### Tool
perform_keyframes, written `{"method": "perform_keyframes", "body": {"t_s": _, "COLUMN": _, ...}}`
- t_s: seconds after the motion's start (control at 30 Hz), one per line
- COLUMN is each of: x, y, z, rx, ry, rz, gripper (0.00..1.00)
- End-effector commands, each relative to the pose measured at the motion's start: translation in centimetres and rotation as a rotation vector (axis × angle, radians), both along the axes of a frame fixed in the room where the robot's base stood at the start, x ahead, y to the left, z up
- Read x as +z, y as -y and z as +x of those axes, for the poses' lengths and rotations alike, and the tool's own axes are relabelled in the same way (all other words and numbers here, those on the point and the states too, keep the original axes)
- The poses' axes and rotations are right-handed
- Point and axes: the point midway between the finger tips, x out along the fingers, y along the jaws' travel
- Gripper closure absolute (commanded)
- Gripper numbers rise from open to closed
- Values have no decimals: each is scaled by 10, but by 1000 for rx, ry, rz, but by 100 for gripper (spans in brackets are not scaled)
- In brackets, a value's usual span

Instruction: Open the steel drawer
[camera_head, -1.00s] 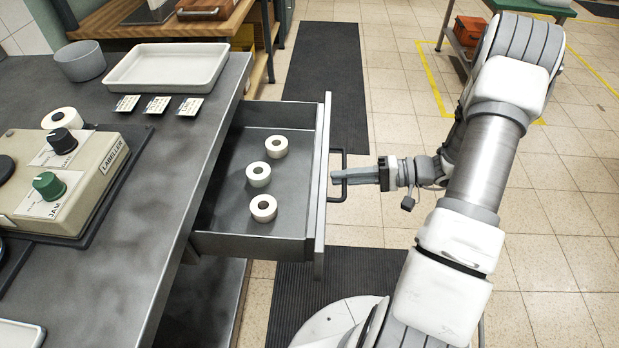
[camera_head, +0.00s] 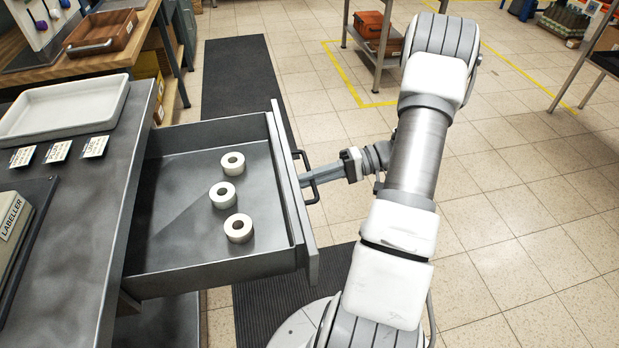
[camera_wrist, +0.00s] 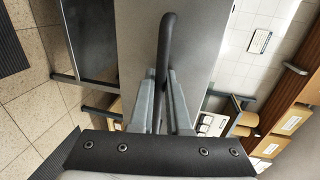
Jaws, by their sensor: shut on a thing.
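The steel drawer (camera_head: 205,262) stands pulled well out of the steel counter in the head view. Three white tape rolls lie on its floor, one of them a roll (camera_head: 238,228) near the front. Its black bar handle (camera_head: 311,178) is on the drawer front, and it also shows in the wrist view (camera_wrist: 168,40). My gripper (camera_head: 316,176) reaches it from the right and is shut on the handle. In the wrist view my two grey fingers (camera_wrist: 162,100) lie on either side of the bar.
The counter (camera_head: 75,215) holds a white tray (camera_head: 62,112), several small label cards and part of the labeller (camera_head: 18,230). Dark mats (camera_head: 240,80) lie on the tiled floor. Open floor (camera_head: 510,240) spreads to the right of my arm.

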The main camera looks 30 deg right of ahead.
Motion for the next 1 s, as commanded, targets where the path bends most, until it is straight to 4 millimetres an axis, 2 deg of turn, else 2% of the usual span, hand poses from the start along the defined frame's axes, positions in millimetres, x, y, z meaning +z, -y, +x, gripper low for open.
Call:
{"method": "perform_keyframes", "body": {"t_s": 0.03, "x": 1, "y": 0, "z": 1, "rx": 0, "ry": 2, "rz": 0, "gripper": 80}}
{"method": "perform_keyframes", "body": {"t_s": 0.1, "x": 1, "y": 0, "z": 1, "rx": 0, "ry": 2, "rz": 0, "gripper": 73}}
{"method": "perform_keyframes", "body": {"t_s": 0.47, "x": 2, "y": 5, "z": -1, "rx": -2, "ry": 2, "rz": 0, "gripper": 73}}
{"method": "perform_keyframes", "body": {"t_s": 0.67, "x": 9, "y": 36, "z": -12, "rx": -5, "ry": 3, "rz": -2, "gripper": 73}}
{"method": "perform_keyframes", "body": {"t_s": 1.0, "x": 26, "y": 113, "z": -40, "rx": -4, "ry": 2, "rz": -2, "gripper": 73}}
